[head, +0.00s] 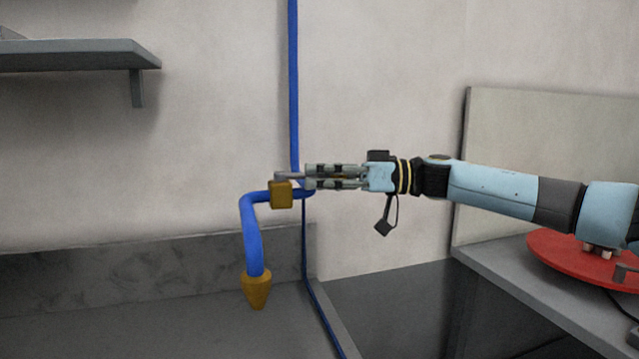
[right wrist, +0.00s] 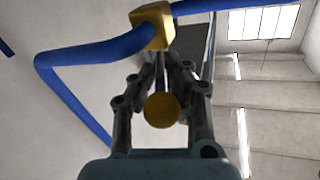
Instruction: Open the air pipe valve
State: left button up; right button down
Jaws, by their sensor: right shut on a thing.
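The blue air pipe (head: 293,90) runs down the wall, bends left through a brass valve block (head: 280,194) and then drops to a brass nozzle (head: 256,287). A thin grey valve handle (head: 288,176) sits on top of the block and points right. My right gripper (head: 312,177) comes in from the right and is shut on this handle. In the right wrist view the valve block (right wrist: 153,25) is just beyond the fingertips. A round brass-coloured end (right wrist: 162,110) shows between the fingers; I cannot tell what it belongs to. My left gripper is not in view.
A grey shelf (head: 75,55) juts from the wall at upper left. A grey worktop (head: 130,330) lies below the nozzle. At right, a red round plate (head: 560,258) rests on another grey surface under my right arm. A thin dark blue line (head: 305,250) runs down below the valve.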

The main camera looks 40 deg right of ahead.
jog(key=c, duration=1.4)
grip_release()
jog(key=shift+w+f, duration=0.1)
jog(key=shift+w, duration=0.05)
jog(key=shift+a, duration=0.1)
jog(key=v, duration=0.7)
jog(key=shift+s+d, duration=0.2)
jog(key=shift+d, duration=0.05)
